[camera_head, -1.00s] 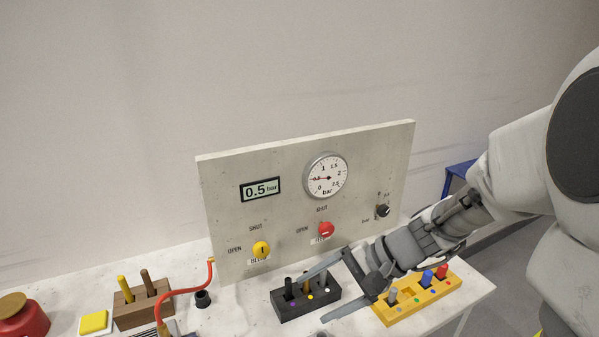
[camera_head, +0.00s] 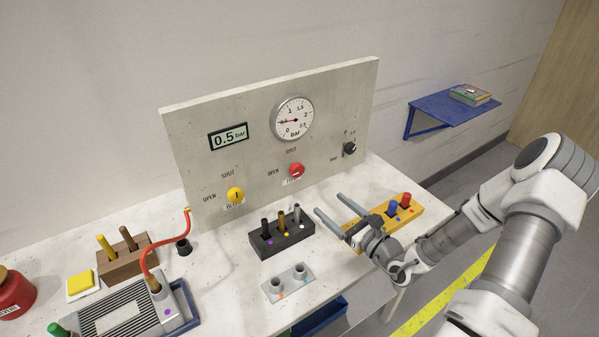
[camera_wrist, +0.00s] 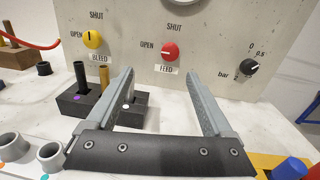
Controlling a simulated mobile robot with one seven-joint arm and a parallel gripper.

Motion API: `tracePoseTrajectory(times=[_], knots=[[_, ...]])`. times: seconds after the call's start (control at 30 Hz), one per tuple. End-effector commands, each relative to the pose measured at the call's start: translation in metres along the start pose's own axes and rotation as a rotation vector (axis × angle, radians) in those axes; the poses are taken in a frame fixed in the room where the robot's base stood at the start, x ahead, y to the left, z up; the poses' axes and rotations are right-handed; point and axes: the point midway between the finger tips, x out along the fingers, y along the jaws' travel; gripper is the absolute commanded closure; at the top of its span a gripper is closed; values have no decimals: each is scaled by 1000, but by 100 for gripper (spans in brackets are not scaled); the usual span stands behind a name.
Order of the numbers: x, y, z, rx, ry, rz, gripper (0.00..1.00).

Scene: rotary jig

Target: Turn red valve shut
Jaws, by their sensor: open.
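The red valve (camera_head: 296,170) is a round knob low on the upright grey panel (camera_head: 190,130), with OPEN printed to its left, SHUT above and FEED below. In the wrist view the red valve (camera_wrist: 170,51) shows a pale mark lying roughly level. My gripper (camera_head: 329,204) is open and empty, over the table in front of the panel and lower right of the valve. In the wrist view its fingers (camera_wrist: 160,74) point at the panel, with the valve beyond the gap between them, apart from both.
A yellow BLEED valve (camera_head: 235,195) is left and a black knob (camera_head: 349,148) right on the panel. A black block with pegs (camera_head: 283,243) and a yellow block (camera_head: 417,213) stand close to my gripper. A grey two-hole block (camera_head: 286,288) lies in front.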

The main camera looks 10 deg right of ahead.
Motion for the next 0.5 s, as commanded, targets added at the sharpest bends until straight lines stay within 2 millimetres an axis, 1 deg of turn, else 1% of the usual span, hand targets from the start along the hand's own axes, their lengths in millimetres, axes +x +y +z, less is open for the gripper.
tracePoseTrajectory(times=[0.1,0.17,0.27,0.37,0.5], knots=[[-4,-10,-9,46,0,-62,14],[-4,-13,-11,54,0,-76,14],[1,-14,-12,58,0,-82,14],[14,-14,-11,57,-2,-78,14],[42,-16,-11,56,-2,-77,14]])
